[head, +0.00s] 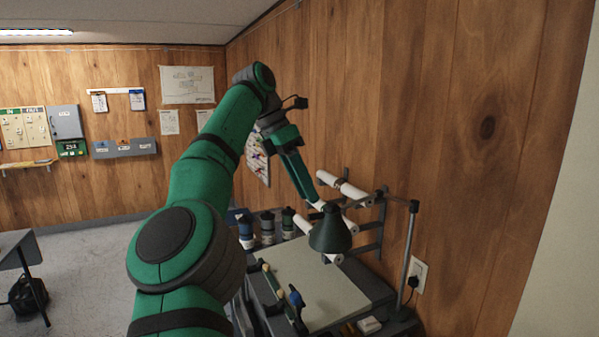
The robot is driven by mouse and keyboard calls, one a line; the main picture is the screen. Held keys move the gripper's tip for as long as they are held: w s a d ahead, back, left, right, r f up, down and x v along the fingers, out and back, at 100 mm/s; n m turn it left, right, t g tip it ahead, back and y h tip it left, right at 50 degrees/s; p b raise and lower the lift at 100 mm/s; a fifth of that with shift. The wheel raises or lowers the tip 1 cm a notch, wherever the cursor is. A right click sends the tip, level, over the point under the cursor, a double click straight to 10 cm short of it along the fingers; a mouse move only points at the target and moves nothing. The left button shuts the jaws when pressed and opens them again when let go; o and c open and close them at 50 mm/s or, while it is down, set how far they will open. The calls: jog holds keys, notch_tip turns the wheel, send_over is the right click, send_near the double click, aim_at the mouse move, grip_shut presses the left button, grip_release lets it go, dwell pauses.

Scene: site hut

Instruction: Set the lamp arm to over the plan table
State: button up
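The lamp has a dark green cone shade (330,232) on an arm that runs from the top of a grey post (408,245) at the table's right. In the head view the shade shows in front of the plan table's (325,285) far right part; its exact height above the table is unclear. The plan table has a pale, bare top. My gripper (316,200) points down just above and behind the shade in the picture, by the upper end of the lamp. I cannot tell whether its fingers touch the lamp or are open.
Rolled plans lie on a wall rack (345,187) behind the lamp. Several dark pots (267,228) stand at the table's back left. A socket (417,274) is on the wall at right.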

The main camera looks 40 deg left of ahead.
jog(key=s+d+r, duration=0.7)
jog(key=s, duration=0.2)
jog(key=shift+s+r, duration=0.2)
jog(key=shift+s, duration=0.15)
